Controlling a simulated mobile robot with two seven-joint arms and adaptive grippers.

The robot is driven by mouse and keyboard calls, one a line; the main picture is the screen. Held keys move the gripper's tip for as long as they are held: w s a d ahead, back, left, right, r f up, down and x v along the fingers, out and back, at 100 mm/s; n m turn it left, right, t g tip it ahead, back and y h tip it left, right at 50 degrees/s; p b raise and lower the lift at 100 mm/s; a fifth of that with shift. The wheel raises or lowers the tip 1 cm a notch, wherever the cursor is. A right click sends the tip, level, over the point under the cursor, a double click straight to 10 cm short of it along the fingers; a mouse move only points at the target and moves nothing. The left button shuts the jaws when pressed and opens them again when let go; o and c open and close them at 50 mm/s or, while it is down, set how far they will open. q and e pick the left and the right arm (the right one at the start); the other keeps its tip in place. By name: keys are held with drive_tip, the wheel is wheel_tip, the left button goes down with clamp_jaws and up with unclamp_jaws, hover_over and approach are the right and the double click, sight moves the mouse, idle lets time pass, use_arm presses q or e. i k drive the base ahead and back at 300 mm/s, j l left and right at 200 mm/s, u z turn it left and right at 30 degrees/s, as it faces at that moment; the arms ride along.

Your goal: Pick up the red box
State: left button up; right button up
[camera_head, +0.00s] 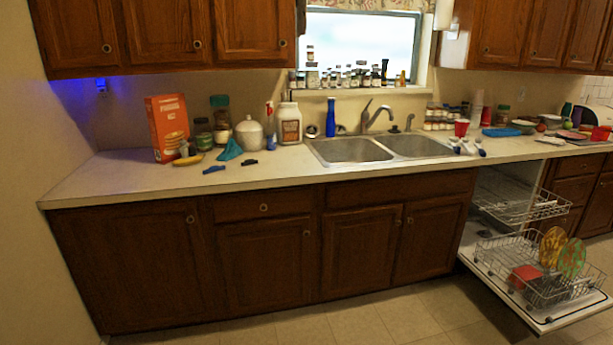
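The red box (168,127) is an orange-red carton with food pictured on its front. It stands upright near the left end of the counter (105,178). A yellow item (187,160) lies close in front of its lower right corner, and dark jars (203,137) stand just to its right. Neither of my grippers shows in the head view, so their positions and states are hidden.
A teal cloth (229,150), small dark blue items (214,169), a white canister (249,133) and a large white jar (289,123) are right of the box. The double sink (352,150) follows. The open dishwasher's lower rack (540,290) juts out at right. Counter left of the box is bare.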

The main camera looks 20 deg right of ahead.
sight(527, 272)
drive_tip(key=i+z, duration=0.4)
drive_tip(key=i, duration=0.25)
drive_tip(key=i+j+z, duration=0.2)
drive_tip(key=i+z, duration=0.15)
drive_tip(key=i, duration=0.3)
drive_tip(key=i+l+z, duration=0.1)
drive_tip(key=i+z, duration=0.2)
drive_tip(key=z, duration=0.15)
drive_tip(key=i+z, duration=0.6)
drive_tip(key=z, duration=0.25)
drive_tip(key=i+z, duration=0.45)
drive_tip(key=i+j+z, duration=0.15)
drive_tip(key=i+z, duration=0.3)
drive_tip(key=i, duration=0.05)
